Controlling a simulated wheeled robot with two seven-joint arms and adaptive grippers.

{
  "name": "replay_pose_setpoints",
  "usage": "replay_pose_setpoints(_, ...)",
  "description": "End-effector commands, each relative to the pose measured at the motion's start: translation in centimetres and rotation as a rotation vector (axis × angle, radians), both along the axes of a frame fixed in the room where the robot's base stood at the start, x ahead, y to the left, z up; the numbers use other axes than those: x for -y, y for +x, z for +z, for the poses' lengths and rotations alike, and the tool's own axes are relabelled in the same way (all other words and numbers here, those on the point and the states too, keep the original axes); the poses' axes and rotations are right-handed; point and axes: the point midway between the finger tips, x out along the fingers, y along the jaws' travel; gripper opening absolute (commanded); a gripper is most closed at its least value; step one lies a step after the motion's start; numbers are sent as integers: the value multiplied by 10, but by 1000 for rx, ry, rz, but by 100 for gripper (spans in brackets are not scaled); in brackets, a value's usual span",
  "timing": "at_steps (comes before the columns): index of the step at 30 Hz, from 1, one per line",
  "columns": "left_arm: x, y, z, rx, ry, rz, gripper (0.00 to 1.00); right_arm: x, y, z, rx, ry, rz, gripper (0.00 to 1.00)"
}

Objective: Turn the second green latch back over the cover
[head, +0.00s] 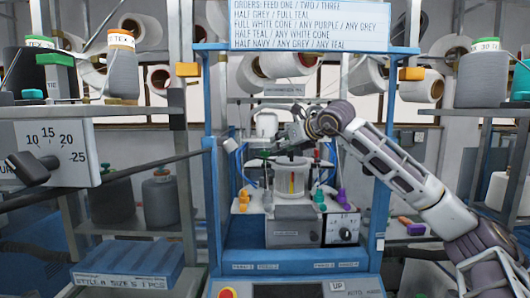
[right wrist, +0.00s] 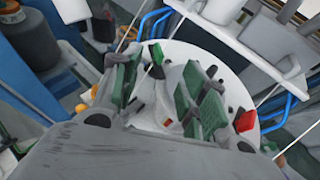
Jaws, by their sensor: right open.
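The round white cover (right wrist: 165,115) lies below my right gripper in the right wrist view. In the head view the white drum (head: 292,182) stands in the middle of the blue machine. My right gripper (right wrist: 160,95) is open over the cover, its two green-padded fingers apart, with nothing held between them. A green latch (right wrist: 157,56) with a dark base stands near the cover's far edge, just beyond the left finger. A red latch (right wrist: 245,121) is at the cover's right edge. The gripper hides part of the cover. I cannot tell which latch is the second. My left gripper is not in view.
The machine's blue posts (head: 375,215) stand on both sides of the drum. A grey control box (head: 341,229) is below it, with orange, green and purple clips above. Yarn cones (head: 122,65) stand on side shelves. Thin yarns and blue tubes pass near the cover.

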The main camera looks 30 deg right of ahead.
Motion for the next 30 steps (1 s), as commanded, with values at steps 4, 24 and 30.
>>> replay_pose_setpoints(4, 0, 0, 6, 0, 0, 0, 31, 0, 16, -6, -2, 0, 1, 43)
replay_pose_setpoints(24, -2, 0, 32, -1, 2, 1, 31, 0, 96, -38, -1, 0, 0, 43)
replay_pose_setpoints(30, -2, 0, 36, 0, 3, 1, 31, 0, 110, -44, 0, 0, 0, 43)
